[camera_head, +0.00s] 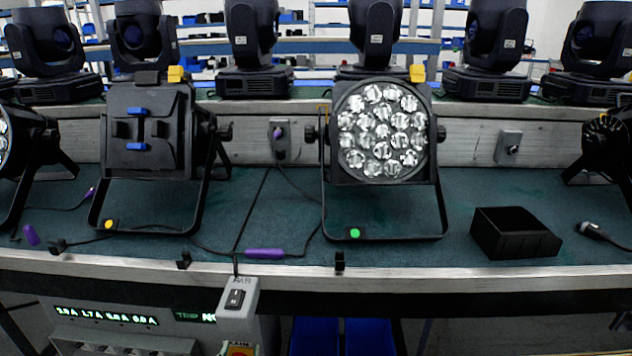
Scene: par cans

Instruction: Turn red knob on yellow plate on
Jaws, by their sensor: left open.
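The yellow plate (228,348) shows at the very bottom edge of the head view, left of centre, below a grey switch box. Only its top is in the picture. A small patch of the red knob (241,352) shows on it. The rest of the knob is cut off, so I cannot tell how it is turned. I cannot make out either gripper in this view.
Above the plate, the grey box (240,297) carries a black rocker switch. A lit green display (107,316) is at lower left. The bench (480,200) holds par cans, a black tray (514,232) and cables. Blue bins (340,337) sit below the bench.

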